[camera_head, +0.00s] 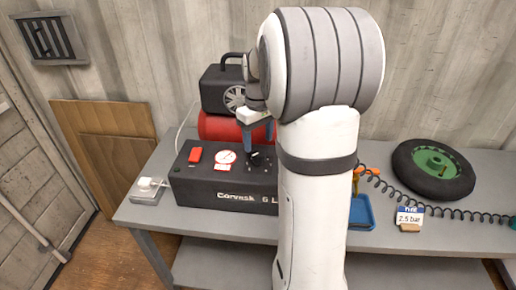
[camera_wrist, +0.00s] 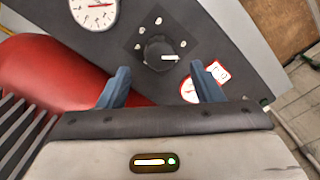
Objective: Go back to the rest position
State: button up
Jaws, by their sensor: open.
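My gripper (camera_head: 259,146) is open and empty above the right part of the black control box (camera_head: 220,192). In the wrist view its two blue fingers (camera_wrist: 161,80) stand wide apart. A black knob (camera_wrist: 158,54) with a white pointer mark lies just past the fingertips, with clear space to each finger. In the head view the knob (camera_head: 256,161) is close below the fingers. I cannot tell the exact gap in height. My arm stands bent in front of the bench and hides the box's right end.
A red tank compressor (camera_head: 214,126) stands close behind the box. The box has a red switch (camera_head: 195,155) and a gauge (camera_head: 226,157). On the grey bench (camera_head: 455,235) are a wheel (camera_head: 433,170), a coiled hose, a blue tray (camera_head: 362,213) and a 2.5 bar card (camera_head: 409,216).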

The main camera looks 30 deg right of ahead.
jog(key=shift+r, duration=1.3)
jog(key=shift+s+a, duration=0.1)
jog(key=shift+a, duration=0.05)
jog(key=s+a+m+t, duration=0.1)
jog(key=s+a, duration=0.6)
jog(key=s, duration=0.2)
jog(key=s+a+f+m+t, duration=0.1)
jog(key=s+a, duration=0.6)
jog(key=s, duration=0.3)
jog(key=shift+s+a+f+t, duration=0.2)
jog(key=shift+a+f+t, duration=0.1)
jog(key=shift+a+t, duration=0.1)
